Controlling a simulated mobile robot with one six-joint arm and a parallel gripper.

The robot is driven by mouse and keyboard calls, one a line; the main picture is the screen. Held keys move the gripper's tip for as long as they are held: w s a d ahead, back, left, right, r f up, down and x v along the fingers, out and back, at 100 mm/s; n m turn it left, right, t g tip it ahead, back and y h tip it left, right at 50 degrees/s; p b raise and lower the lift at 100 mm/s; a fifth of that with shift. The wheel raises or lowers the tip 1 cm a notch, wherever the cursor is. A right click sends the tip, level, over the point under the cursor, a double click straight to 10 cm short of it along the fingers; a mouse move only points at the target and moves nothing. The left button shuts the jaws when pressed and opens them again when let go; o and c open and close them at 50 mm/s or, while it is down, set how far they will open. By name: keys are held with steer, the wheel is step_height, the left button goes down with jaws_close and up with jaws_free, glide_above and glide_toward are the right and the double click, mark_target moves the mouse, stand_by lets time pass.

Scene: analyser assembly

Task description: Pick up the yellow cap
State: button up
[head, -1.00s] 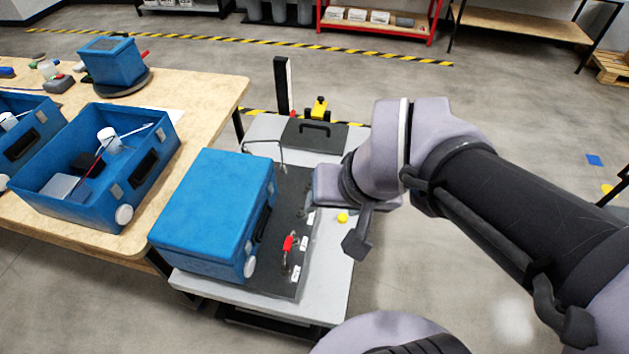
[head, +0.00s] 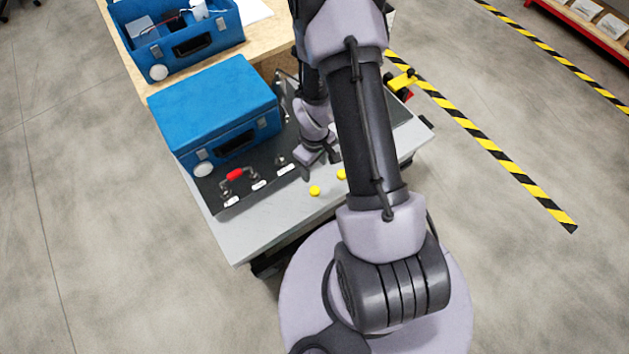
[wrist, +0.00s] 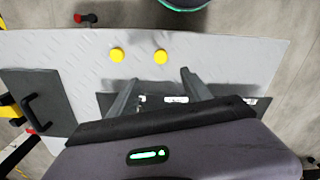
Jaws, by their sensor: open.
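Two small round yellow caps lie on the light grey tabletop near its front edge. In the head view, one cap (head: 314,190) is in the clear and the other cap (head: 341,174) is partly behind my arm. In the wrist view, the caps (wrist: 117,55) (wrist: 160,57) lie side by side just beyond the fingertips. My gripper (head: 318,160) is open and empty above the table, beside the caps and touching neither. In the wrist view, its two fingers (wrist: 158,85) are spread apart, with the right-hand cap roughly ahead of the gap between them.
A closed blue case (head: 215,110) stands on the dark mat left of my gripper. A red-handled clamp (head: 235,175) and small white labels line the mat's edge. A black panel with a handle (wrist: 38,108) lies at the left in the wrist view. The table front is otherwise clear.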

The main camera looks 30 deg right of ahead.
steer(key=b, duration=0.3)
glide_above(314, 190)
steer(key=f, duration=0.9)
steer(key=shift+w, duration=0.2)
step_height(314, 190, down, 5)
steer(key=b, duration=0.3)
steer(key=shift+s+d+f, duration=0.1)
steer(key=shift+s, duration=0.05)
steer(key=shift+r, duration=0.2)
steer(key=shift+c, duration=0.5)
jaws_close()
